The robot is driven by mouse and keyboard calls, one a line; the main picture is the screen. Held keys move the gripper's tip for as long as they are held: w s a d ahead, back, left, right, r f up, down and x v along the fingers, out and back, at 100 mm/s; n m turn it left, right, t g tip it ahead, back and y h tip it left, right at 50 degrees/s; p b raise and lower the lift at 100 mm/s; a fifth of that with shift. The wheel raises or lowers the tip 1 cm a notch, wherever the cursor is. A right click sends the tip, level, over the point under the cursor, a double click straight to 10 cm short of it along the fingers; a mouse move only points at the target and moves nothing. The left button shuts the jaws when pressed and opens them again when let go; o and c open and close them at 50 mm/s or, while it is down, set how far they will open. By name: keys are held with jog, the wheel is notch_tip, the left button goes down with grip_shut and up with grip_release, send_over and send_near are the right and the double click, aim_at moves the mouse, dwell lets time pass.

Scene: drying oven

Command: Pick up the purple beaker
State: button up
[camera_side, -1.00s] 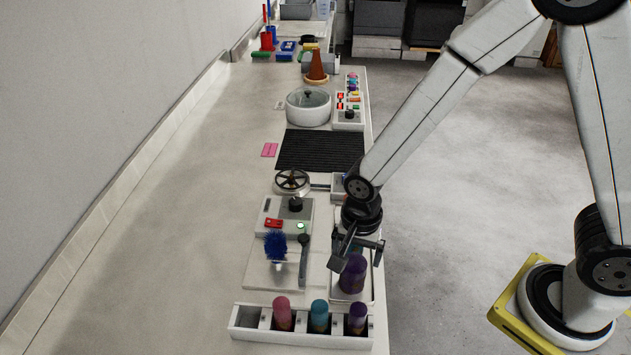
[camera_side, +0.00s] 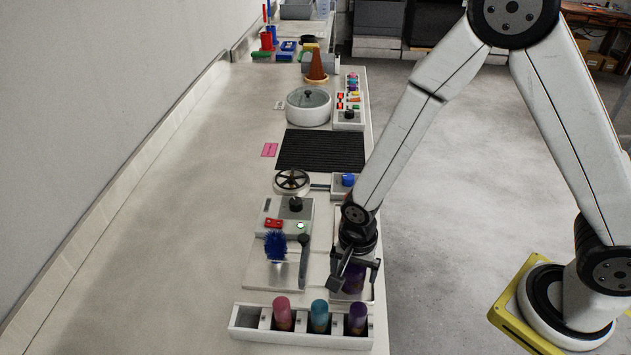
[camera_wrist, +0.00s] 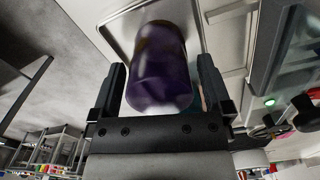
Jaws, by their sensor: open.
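The purple beaker (camera_side: 354,279) stands on a white tray at the near right end of the bench in the side view, partly hidden behind my gripper. My gripper (camera_side: 354,286) is open and lowered around it, with one finger on each side. In the wrist view the beaker (camera_wrist: 161,68) is dark purple and lies between the two fingers of my gripper (camera_wrist: 160,88). A gap shows on the left side; on the right the finger is close, and I cannot tell whether it touches.
A blue brush (camera_side: 275,244) and a dark upright handle (camera_side: 303,262) stand to the left, near a control box (camera_side: 272,208). A black mat (camera_side: 320,150) lies farther back.

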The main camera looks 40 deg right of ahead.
dwell(0.4)
jog(key=c, duration=1.1)
jog(key=shift+o, duration=0.2)
jog(key=shift+r, duration=0.15)
jog(key=shift+r, duration=4.9)
jog(key=shift+w, duration=0.1)
jog(key=w+a+r, duration=0.1)
jog(key=w+a, duration=0.2)
jog(key=w, duration=0.1)
jog(key=w+a+r, duration=0.1)
jog(key=w+a, duration=0.1)
jog(key=w, duration=0.3)
jog(key=w+a+r, duration=0.2)
jog(key=w+a, duration=0.1)
jog(key=w, duration=0.1)
jog(key=shift+w+a, duration=0.25)
jog(key=shift+a, duration=0.1)
